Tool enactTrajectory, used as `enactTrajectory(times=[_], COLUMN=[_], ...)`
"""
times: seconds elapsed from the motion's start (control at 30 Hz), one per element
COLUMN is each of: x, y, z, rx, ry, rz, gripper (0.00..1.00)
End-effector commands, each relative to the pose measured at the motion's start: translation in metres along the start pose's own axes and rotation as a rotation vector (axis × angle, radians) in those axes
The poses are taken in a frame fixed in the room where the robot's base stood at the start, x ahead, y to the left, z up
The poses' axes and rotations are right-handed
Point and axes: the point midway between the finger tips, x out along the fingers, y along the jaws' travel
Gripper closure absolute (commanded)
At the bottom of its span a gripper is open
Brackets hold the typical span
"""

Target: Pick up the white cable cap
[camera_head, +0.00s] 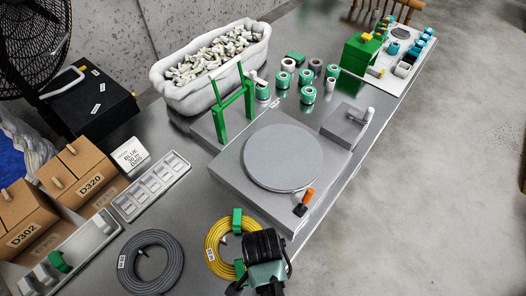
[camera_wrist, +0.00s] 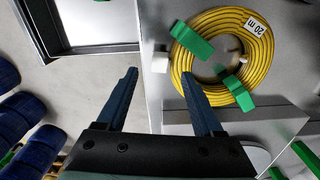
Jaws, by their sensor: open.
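In the head view my dark wrist covers part of the yellow coil (camera_head: 213,262), and I cannot make out the white piece there.
Green clips (camera_wrist: 192,43) hold the yellow coil. A grey coil (camera_head: 150,262) lies to its left in the head view. A grey platform with a round turntable (camera_head: 281,157) stands behind. Boxes (camera_head: 82,177) are at left; open floor lies right.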

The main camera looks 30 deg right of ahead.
Motion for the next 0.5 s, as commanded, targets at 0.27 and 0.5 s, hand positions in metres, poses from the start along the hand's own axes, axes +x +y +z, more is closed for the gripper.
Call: enactTrajectory(times=[0.27, 0.5], x=[0.036, 0.051], y=[0.001, 0.001], z=[0.003, 0.003], rx=[0.000, -0.001], ry=[-0.002, 0.000], rz=[0.003, 0.000], gripper=[0.31, 0.31])
